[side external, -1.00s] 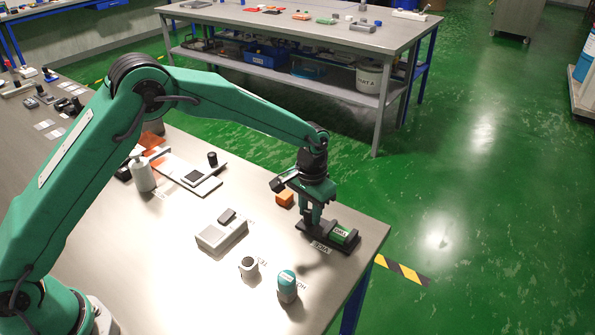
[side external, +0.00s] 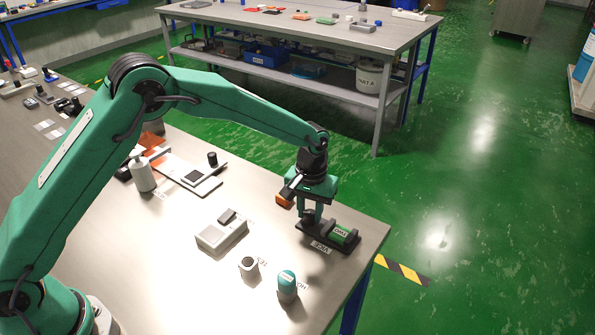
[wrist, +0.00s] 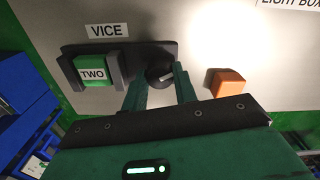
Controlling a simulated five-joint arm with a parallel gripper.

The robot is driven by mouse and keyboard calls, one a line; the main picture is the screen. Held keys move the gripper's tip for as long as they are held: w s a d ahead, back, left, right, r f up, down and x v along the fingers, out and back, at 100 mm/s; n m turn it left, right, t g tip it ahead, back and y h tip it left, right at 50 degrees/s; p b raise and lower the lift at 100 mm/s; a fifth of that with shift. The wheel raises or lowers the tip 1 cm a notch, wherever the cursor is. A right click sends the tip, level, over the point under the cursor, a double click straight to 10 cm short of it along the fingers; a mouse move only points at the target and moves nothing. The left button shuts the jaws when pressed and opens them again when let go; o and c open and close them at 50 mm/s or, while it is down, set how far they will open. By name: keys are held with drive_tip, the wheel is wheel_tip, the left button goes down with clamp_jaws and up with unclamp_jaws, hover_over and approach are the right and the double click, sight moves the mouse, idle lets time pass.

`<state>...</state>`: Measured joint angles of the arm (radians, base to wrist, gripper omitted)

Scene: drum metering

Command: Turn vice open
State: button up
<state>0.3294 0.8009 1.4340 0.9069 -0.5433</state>
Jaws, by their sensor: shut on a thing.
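The vice is a dark base (side external: 326,246) near the table's right corner, and it also shows in the wrist view (wrist: 114,50). A green block (side external: 340,233) marked TWO sits between its jaws; in the wrist view the block (wrist: 93,71) appears close against both jaws. The vice's round dark knob (wrist: 159,76) has a pale pointer mark. My gripper (side external: 309,217) points down over the knob end of the vice. In the wrist view my gripper (wrist: 160,83) has one finger on each side of the knob and is shut on it. The fingers hide part of the knob.
An orange block (side external: 284,202) stands close beside my gripper. A grey box (side external: 220,236), a small white cup-like item (side external: 248,267) and a teal-topped container (side external: 287,284) stand on the near table. The table's right edge (side external: 376,252) is close to the vice.

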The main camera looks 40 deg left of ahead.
sight(309, 212)
drive_tip(key=n, duration=0.6)
drive_tip(key=shift+n, duration=0.3)
drive_tip(key=n, duration=0.6)
idle(0.3)
drive_tip(key=o, duration=1)
drive_tip(key=shift+r, duration=0.15)
drive_tip(key=shift+r, duration=3.8)
